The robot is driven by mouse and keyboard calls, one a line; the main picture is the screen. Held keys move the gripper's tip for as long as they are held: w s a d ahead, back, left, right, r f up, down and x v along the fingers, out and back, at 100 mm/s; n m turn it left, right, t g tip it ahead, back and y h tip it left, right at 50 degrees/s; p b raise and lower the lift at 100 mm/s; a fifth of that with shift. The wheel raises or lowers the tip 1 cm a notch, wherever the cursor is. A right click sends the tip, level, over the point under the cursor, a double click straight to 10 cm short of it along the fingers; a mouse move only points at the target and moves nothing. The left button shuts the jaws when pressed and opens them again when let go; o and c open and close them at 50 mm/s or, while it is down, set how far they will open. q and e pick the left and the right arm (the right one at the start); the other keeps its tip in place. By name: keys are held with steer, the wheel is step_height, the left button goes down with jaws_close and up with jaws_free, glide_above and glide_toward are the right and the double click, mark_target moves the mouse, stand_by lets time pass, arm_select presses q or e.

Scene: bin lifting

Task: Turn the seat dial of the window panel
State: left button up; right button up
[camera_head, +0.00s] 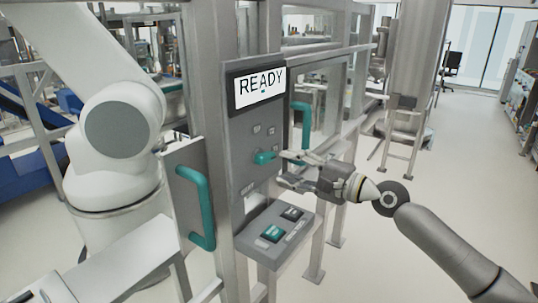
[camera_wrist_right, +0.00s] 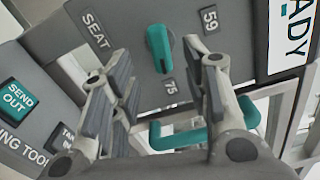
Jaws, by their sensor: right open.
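The window panel (camera_head: 245,125) is a grey upright plate with a READY screen at its top. The teal seat dial (camera_head: 265,157) sits on its lower part, and also shows in the right wrist view (camera_wrist_right: 160,46), with the labels SEAT, 59 and 75 around it. My right gripper (camera_head: 290,170) reaches in from the right, close to the dial. In the right wrist view my right gripper (camera_wrist_right: 160,75) is open, with one finger on each side of the dial in the picture. I cannot tell whether either finger touches it. My left gripper is not in view.
Below the panel a sloped console (camera_head: 258,246) carries a teal SEND OUT button (camera_wrist_right: 15,97) and a dark button. Teal handles stand left (camera_head: 205,210) and right (camera_head: 301,120) of the panel. A white robot arm (camera_head: 115,130) stands at left. The floor at right is open.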

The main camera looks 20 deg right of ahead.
mark_target(269, 160)
steer(key=p+x, duration=0.1)
steer(key=x, duration=0.5)
steer(key=shift+w+a, duration=0.1)
steer(key=shift+w, duration=0.15)
jaws_close()
